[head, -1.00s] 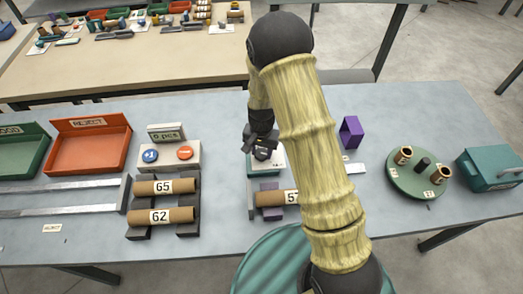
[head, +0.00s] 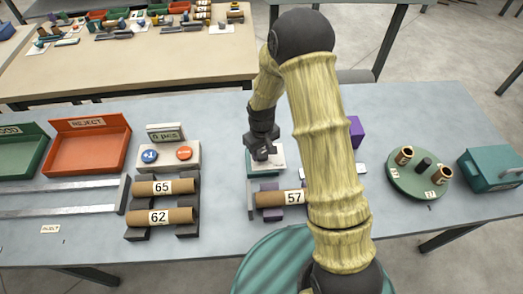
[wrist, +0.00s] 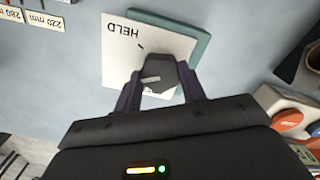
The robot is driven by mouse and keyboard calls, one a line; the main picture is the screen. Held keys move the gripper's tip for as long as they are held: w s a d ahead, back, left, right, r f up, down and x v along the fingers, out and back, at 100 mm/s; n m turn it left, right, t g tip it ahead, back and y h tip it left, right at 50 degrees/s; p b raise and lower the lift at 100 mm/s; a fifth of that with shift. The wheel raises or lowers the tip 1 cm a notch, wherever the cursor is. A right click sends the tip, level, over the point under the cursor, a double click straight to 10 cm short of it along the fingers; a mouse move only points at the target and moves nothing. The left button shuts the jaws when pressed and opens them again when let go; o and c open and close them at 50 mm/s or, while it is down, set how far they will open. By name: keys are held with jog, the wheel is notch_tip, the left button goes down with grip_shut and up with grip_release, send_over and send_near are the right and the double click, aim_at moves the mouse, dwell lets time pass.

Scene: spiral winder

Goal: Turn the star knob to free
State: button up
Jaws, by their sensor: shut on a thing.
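The star knob (wrist: 158,72) is dark with a pale bar on its top, and sits over a white label plate (wrist: 115,55) on a teal base (wrist: 203,43). The plate reads HELD, upside down in the wrist view, with a short black tick beside it. No other word on the plate is readable; its near part is hidden. My gripper (wrist: 161,86) is shut on the knob, one finger on each side. In the head view my gripper (head: 262,150) stands over the white plate (head: 279,161) and hides the knob.
A tube marked 57 (head: 272,199) lies in front of the plate. Left are tubes marked 65 and 62, a counter box with a blue button (head: 149,156), and an orange reject tray (head: 55,150). A green turntable (head: 400,185) stands right.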

aim_at(262, 153)
jog(key=n+p, duration=0.1)
jog(key=n, duration=0.5)
jog(key=shift+r+n, duration=0.15)
jog(key=shift+n, duration=0.15)
jog(key=n+p, duration=0.1)
jog(key=n, duration=0.4)
jog(key=shift+w+n+p, duration=0.1)
jog(key=shift+n+p, duration=0.2)
jog(key=o, duration=1)
jog(key=shift+c, duration=0.2)
notch_tip(262, 153, up, 17)
jog(key=shift+b, duration=0.35)
jog(key=shift+r, duration=0.1)
